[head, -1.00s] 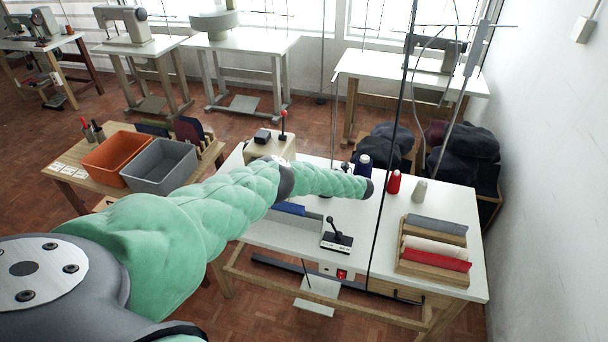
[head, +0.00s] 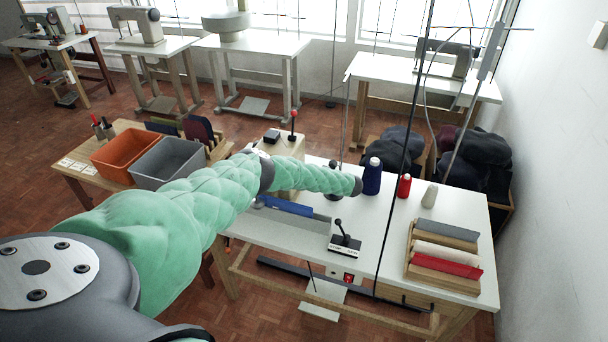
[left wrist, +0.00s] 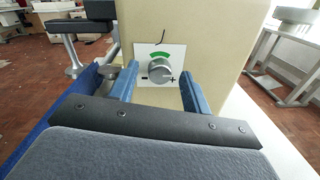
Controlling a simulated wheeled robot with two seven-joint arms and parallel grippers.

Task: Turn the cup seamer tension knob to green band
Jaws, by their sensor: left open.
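The tension knob (left wrist: 159,72) is a grey round dial on a white plate (left wrist: 176,52) in the left wrist view. A green band (left wrist: 161,55) arcs just above it, with minus and plus marks below. I cannot clearly read where the knob points. The plate is on the cream machine body (left wrist: 205,25); a cream block also shows in the head view (head: 291,174), partly behind my left arm. My left gripper (left wrist: 159,74) is open, its blue fingers to either side of the knob in the picture; contact cannot be made out. In the head view its fingers are hidden. My right gripper is not in view.
Fabric rolls (head: 444,255) lie at the right. A thin dark pole crosses in front.

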